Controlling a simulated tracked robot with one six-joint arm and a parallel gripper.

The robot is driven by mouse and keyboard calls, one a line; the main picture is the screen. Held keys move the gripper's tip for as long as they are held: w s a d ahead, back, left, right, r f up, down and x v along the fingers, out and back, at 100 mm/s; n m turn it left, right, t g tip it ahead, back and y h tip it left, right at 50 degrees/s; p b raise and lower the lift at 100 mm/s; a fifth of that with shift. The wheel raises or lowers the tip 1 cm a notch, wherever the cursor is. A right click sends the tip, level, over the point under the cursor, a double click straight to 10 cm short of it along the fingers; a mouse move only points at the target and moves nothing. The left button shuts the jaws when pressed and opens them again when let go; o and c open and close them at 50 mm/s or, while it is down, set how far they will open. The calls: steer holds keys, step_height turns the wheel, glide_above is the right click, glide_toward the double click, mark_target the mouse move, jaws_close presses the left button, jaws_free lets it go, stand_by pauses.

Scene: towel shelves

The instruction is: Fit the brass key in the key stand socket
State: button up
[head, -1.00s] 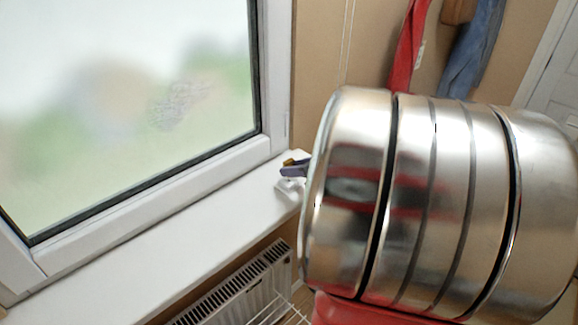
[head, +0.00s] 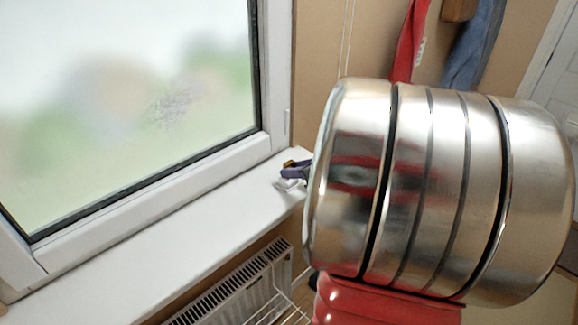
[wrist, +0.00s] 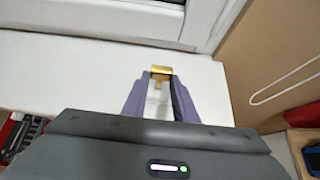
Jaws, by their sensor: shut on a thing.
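The brass key (wrist: 161,72) is a small gold piece between the purple fingertips of my gripper (wrist: 160,78) in the wrist view. The gripper is shut on it. In the head view the key (head: 289,163) and the purple fingers of my gripper (head: 291,170) show just left of my large metal arm link, which hides the rest. A small white piece, perhaps the key stand (head: 289,184), is on the sill just below the fingers. A pale shape also shows between the fingers in the wrist view. The socket cannot be made out, nor whether the key touches it.
The white window sill (head: 150,235) is clear to the left. The window frame (head: 150,195) rises behind it. A radiator (head: 235,290) and a wire rack (head: 275,305) are below. Red and blue towels (head: 470,50) hang on the back wall.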

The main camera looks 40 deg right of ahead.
steer(key=shift+f, duration=0.75)
steer(key=o, duration=1.2)
steer(key=v, duration=1.3)
steer(key=shift+s+r, duration=0.25)
steer(key=shift+s, duration=0.05)
steer(key=shift+a, duration=0.1)
